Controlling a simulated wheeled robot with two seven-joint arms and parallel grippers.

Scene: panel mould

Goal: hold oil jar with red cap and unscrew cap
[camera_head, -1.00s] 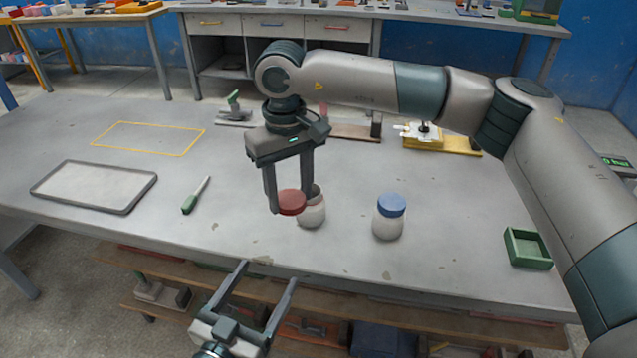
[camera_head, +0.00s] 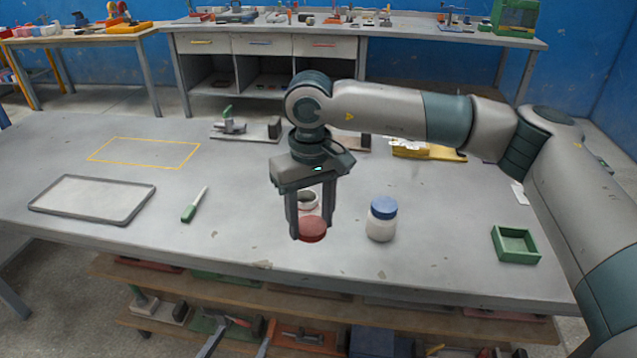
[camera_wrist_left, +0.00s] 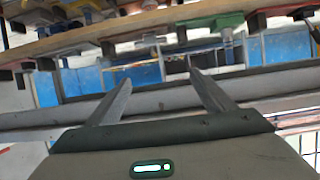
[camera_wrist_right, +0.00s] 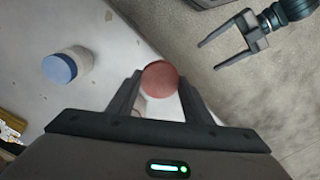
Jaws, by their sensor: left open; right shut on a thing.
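The red cap (camera_head: 312,230) is between the fingers of my right gripper (camera_head: 312,236), which is shut on it. It also shows in the right wrist view (camera_wrist_right: 160,78). The white oil jar (camera_head: 308,199) stands upright just behind the cap in the head view. Its dark open mouth shows, so the cap is off and apart from it. The right gripper's fingers partly hide the jar. My left gripper (camera_wrist_right: 208,57) is open and empty, off the table's front edge in the right wrist view. The left wrist view shows nothing between its fingers (camera_wrist_left: 155,88).
A jar with a blue cap (camera_head: 381,222) stands right of the red cap. A green box (camera_head: 515,244) is further right. A green-handled tool (camera_head: 194,206) and a grey tray (camera_head: 75,216) lie left. A yellow outline (camera_head: 145,139) marks a clear patch of table.

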